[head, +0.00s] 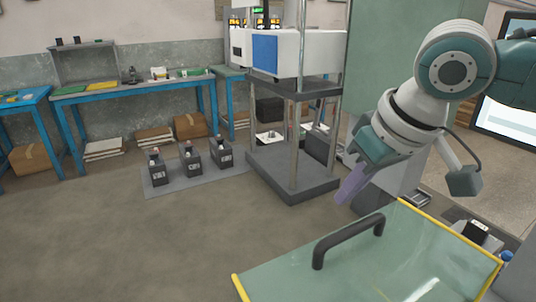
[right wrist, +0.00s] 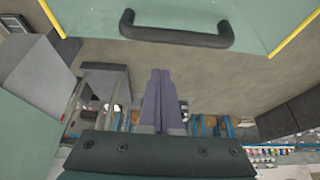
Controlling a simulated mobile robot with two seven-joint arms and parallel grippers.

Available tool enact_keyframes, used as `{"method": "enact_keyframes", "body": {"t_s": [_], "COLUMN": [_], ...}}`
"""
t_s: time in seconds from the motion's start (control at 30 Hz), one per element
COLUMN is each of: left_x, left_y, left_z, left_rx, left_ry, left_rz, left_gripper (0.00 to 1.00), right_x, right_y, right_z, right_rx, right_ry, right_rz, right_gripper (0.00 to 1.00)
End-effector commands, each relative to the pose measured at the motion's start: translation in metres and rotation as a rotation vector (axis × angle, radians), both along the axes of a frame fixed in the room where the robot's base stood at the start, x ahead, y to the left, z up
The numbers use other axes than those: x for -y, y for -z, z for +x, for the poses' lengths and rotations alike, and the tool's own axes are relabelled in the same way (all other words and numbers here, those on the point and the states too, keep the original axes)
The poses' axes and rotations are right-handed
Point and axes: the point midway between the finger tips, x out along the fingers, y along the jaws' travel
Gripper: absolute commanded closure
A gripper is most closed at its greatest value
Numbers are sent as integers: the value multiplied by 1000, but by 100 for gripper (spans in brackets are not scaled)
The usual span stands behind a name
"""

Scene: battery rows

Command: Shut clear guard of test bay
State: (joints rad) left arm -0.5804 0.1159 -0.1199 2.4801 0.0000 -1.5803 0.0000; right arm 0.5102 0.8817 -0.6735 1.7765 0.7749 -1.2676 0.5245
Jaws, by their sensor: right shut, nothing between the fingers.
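The clear guard (head: 400,262) is a greenish see-through panel with yellow edge strips, at the lower right of the head view. A dark bar handle (head: 348,240) is fixed near its far edge. I cannot tell the guard's exact angle, and most of the test bay is out of view. The guard (right wrist: 185,12) and its handle (right wrist: 175,35) also show at the top of the right wrist view. My right gripper (head: 347,192) is shut and empty, beyond and above the handle, apart from it. Its purple fingers (right wrist: 160,95) are together. My left gripper is not in view.
A grey shelf stand (head: 290,180) with a white and blue machine (head: 280,53) stands beyond the gripper. Several dark battery units (head: 192,158) stand on a grey floor mat (head: 160,187). Blue benches (head: 130,88) line the wall. The floor (head: 110,245) at left is clear.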

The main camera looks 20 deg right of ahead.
Motion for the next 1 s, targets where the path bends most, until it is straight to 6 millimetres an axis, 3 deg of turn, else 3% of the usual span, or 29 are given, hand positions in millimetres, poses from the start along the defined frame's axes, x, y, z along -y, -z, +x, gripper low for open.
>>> {"method": "enact_keyframes", "body": {"t_s": [0.23, 0.3, 0.5, 1.0], "left_x": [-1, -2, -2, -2], "left_y": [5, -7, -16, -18], "left_z": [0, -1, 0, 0], "left_rx": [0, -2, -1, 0], "left_ry": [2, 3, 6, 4], "left_rz": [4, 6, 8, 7], "left_gripper": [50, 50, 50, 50], "right_x": [-2, 1, 2, 2], "right_y": [38, 29, 25, 25], "right_z": [17, 3, -17, -23], "right_rx": [-2, -1, -2, 1], "right_ry": [0, -3, -4, -2], "right_rz": [0, -6, -4, -2], "right_gripper": [100, 100, 100, 100]}}
